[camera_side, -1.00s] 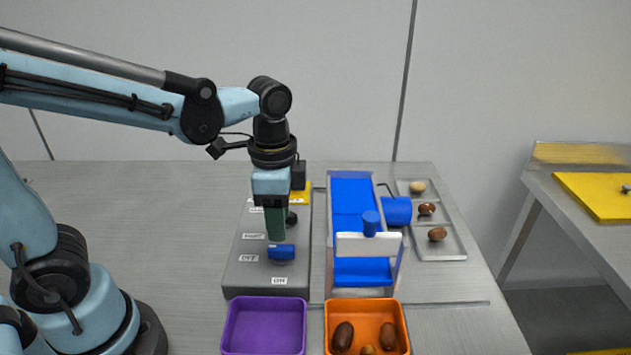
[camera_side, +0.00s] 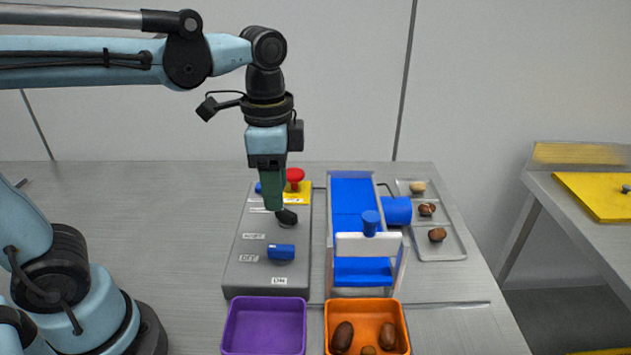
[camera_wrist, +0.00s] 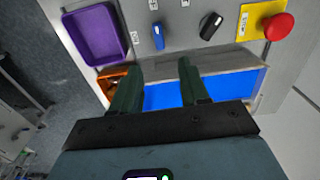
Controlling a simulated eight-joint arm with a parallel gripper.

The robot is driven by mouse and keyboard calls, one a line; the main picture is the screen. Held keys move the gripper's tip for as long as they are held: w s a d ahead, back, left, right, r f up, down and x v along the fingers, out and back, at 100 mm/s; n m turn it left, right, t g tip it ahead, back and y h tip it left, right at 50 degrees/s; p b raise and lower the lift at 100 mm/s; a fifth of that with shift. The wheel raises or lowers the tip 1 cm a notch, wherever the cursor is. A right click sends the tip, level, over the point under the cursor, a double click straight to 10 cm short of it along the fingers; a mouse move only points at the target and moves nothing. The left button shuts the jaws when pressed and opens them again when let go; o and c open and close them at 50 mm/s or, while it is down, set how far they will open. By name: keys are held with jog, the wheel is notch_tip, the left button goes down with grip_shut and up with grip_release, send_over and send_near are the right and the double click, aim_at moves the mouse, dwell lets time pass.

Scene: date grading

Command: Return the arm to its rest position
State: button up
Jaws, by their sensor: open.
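My gripper (camera_side: 272,208) hangs from the raised arm, fingers pointing down, above the grey control box (camera_side: 236,262). It holds nothing. In the wrist view its two green fingers (camera_wrist: 155,82) stand apart with a clear gap between them. The box carries a blue switch (camera_side: 281,252), a black knob (camera_side: 287,217) and a red button (camera_side: 295,176) on a yellow plate. The blue switch (camera_wrist: 158,36), black knob (camera_wrist: 211,25) and red button (camera_wrist: 278,27) also show in the wrist view. Another blue part near the box's far end is partly hidden by my gripper.
A blue conveyor (camera_side: 352,190) with a white gate stands right of the box. In front are an empty purple tray (camera_side: 228,330) and an orange tray (camera_side: 401,316) holding several dates. A metal tray (camera_side: 458,243) with three dates lies at right. The air above is free.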

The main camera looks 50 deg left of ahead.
jog(key=a+f+n+t, duration=0.4)
jog(key=n+t, duration=0.3)
jog(key=n, duration=0.2)
jog(key=shift+s+a, duration=0.35)
jog(key=shift+a, duration=0.05)
